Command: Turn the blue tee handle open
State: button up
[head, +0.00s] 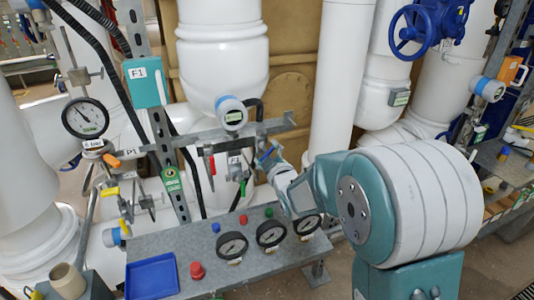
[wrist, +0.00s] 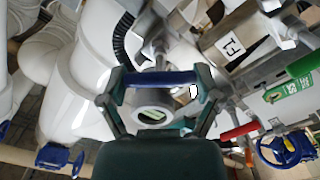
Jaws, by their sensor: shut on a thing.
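The blue tee handle (wrist: 160,78) lies crosswise between the fingertips of my gripper (wrist: 161,84) in the wrist view. One finger is at each end of the bar, and the gripper is shut on it. In the head view my gripper (head: 275,165) reaches from the right to the pipework below the grey rail, and the blue handle (head: 266,154) shows as a small blue piece at its tip. My wrist and fingers hide most of the handle's mount there.
A red handle (head: 211,165) hangs on the rail to the left. A grey bench (head: 215,256) below carries several gauges, a blue tray (head: 152,277) and a red button (head: 197,270). A large blue handwheel (head: 430,25) is at upper right. White pipes stand close behind.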

jog(key=n, duration=0.5)
jog(key=shift+a+f+n, duration=0.15)
jog(key=shift+n, duration=0.15)
jog(key=shift+s+f+n, duration=0.1)
jog(key=shift+f+n, duration=0.05)
jog(key=shift+n, duration=1.45)
jog(key=shift+f, duration=0.1)
jog(key=o, duration=0.9)
jog(key=shift+a, duration=0.1)
jog(key=shift+s, duration=0.3)
jog(key=v, duration=1.1)
jog(key=shift+s, duration=0.1)
